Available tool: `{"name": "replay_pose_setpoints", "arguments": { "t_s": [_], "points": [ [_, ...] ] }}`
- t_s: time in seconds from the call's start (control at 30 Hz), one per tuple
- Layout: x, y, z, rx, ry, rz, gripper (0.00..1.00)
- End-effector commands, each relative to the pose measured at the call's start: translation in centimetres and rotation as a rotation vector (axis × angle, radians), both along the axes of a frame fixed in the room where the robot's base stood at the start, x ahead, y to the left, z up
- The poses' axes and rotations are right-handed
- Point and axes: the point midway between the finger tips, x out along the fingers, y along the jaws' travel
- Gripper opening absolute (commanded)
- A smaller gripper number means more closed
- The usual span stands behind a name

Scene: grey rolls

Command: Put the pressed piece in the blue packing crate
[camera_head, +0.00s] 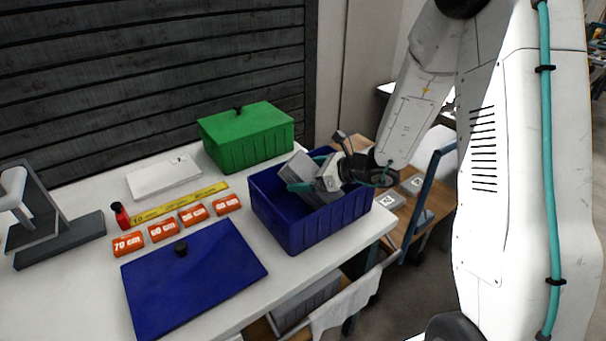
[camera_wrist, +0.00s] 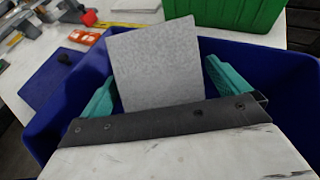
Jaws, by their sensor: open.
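The blue packing crate (camera_head: 310,232) stands open on the white table, and its wall also shows in the wrist view (camera_wrist: 285,85). My gripper (camera_head: 308,172) is over and partly inside the crate, with its teal fingers spread apart. The pressed piece, a flat grey plate (camera_wrist: 158,65), lies between the two fingers in the wrist view. In the head view the grey piece (camera_head: 298,166) sits tilted at the crate's opening. Whether it touches the fingers or the crate floor, I cannot tell.
A green lidded box (camera_head: 247,140) stands behind the crate. A blue lid (camera_head: 195,280) with a black knob lies in front left. Orange size markers (camera_head: 193,214), a yellow ruler (camera_head: 180,203), a red bottle (camera_head: 121,215) and a grey stand (camera_head: 60,240) are farther left.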

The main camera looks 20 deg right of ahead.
Motion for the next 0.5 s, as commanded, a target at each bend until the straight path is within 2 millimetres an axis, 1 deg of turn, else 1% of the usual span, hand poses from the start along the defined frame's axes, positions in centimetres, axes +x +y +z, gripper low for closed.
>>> {"name": "replay_pose_setpoints", "arguments": {
  "t_s": [0.03, 0.2, 0.33, 0.5],
  "points": [
    [-0.5, -0.8, 0.4, 0.000, -0.002, -0.004, 1.00],
    [-2.7, -2.9, 2.5, -0.001, -0.004, -0.005, 1.00],
    [-4.3, -4.8, 3.5, -0.002, -0.003, -0.006, 1.00],
    [-5.9, -6.5, 4.4, 0.000, 0.000, -0.004, 1.00]
  ]
}}
